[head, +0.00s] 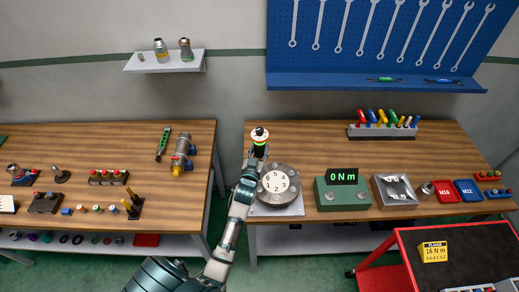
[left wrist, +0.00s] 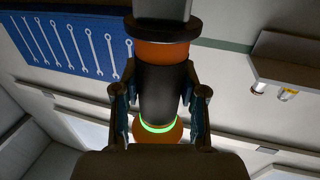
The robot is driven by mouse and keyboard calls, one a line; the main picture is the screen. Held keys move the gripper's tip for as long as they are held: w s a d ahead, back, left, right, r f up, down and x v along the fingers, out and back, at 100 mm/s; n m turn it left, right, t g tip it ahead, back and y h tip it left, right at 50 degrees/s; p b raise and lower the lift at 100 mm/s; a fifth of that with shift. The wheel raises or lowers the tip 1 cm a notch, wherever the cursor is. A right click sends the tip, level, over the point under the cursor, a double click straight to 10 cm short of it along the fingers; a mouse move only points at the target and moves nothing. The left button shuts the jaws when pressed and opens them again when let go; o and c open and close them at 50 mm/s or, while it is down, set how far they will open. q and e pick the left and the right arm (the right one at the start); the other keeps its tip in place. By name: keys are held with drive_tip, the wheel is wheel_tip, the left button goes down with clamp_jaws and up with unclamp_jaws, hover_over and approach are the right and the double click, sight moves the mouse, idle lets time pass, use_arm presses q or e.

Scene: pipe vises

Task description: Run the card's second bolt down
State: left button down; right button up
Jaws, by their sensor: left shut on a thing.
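My left gripper (head: 256,158) is shut on a power driver (head: 260,146) with a black grip, orange bands and a pale top; it stands about upright, at the back left of the flange. In the left wrist view my fingers (left wrist: 160,93) clasp the driver's black grip (left wrist: 159,88), and a green ring glows on it. The round grey flange (head: 292,173) has a white numbered disc and sits on a metal plate (head: 290,210). Its bolts are too small to tell apart, and the driver's tip is hidden. The yellow card (head: 434,251) reads 16 N m; its order line is too small to read surely.
A green meter box (head: 343,201) reads 0 N m right of the flange, beside a silver tray (head: 397,206). Red (head: 444,191) and blue (head: 468,190) bins and a screwdriver rack (head: 382,131) share the bench. A red cart (head: 402,262) stands at the front right.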

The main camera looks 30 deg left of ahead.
sight(258, 144)
use_arm(q)
drive_tip(key=shift+w+r+p, duration=0.15)
drive_tip(key=shift+r+p, duration=0.55)
drive_tip(key=shift+r, duration=0.05)
drive_tip(key=shift+r+p, duration=0.35)
drive_tip(key=shift+r, duration=1.4)
